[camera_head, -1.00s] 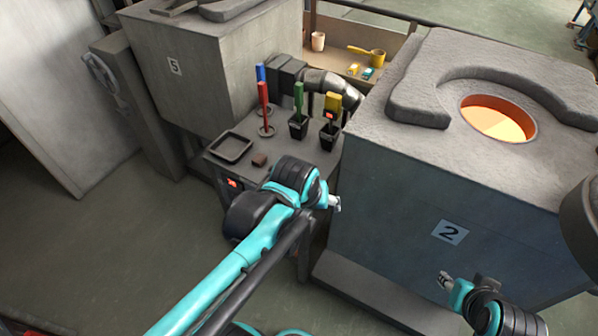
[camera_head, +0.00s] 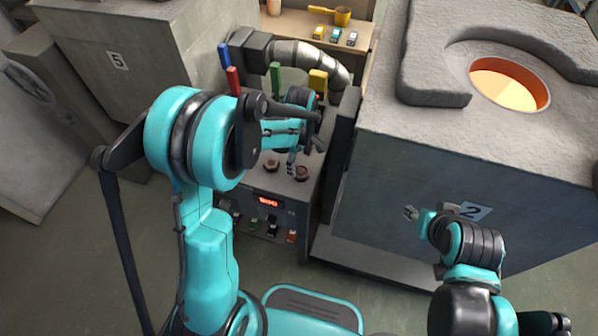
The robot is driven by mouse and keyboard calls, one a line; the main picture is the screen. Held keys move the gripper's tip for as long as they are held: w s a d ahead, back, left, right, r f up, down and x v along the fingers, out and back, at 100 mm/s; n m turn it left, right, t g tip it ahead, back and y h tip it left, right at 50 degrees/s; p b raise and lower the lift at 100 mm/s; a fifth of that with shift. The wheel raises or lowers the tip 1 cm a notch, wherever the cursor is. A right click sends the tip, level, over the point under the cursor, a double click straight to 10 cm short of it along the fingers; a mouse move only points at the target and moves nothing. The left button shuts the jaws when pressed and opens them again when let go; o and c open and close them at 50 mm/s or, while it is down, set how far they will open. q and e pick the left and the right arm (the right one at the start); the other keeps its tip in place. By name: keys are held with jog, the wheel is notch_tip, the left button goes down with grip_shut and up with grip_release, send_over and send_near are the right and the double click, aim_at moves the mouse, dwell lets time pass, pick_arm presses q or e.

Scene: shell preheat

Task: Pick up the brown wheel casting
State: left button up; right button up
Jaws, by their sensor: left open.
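Two small brown round pieces lie on the grey bench top (camera_head: 257,180), near its front edge. The left brown piece (camera_head: 271,164) and the right brown piece (camera_head: 301,173) look alike at this size; I cannot tell which is the brown wheel casting. My left arm hides much of the bench behind. My right gripper (camera_head: 411,213) is before the front of furnace 2, away from the bench; its finger opening is too small to judge.
Furnace 2 (camera_head: 400,150), with a glowing round opening (camera_head: 508,85), stands right of the bench. Box 5 (camera_head: 130,55) stands at the left. Blue (camera_head: 224,55), red (camera_head: 233,80), green (camera_head: 276,77) and yellow (camera_head: 318,80) handles rise at the bench's back.

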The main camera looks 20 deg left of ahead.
aim_at(301, 172)
pick_arm(q)
jog(key=f, duration=0.1)
jog(key=f+b, duration=0.1)
jog(key=f, duration=0.1)
jog(key=f+b, duration=0.1)
jog(key=f, duration=0.1)
jog(key=shift+w+d+f, duration=0.2)
jog(key=shift+w+d, duration=0.05)
jog(key=shift+r, duration=0.1)
jog(key=shift+c, duration=1.1)
jog(key=c, duration=1.1)
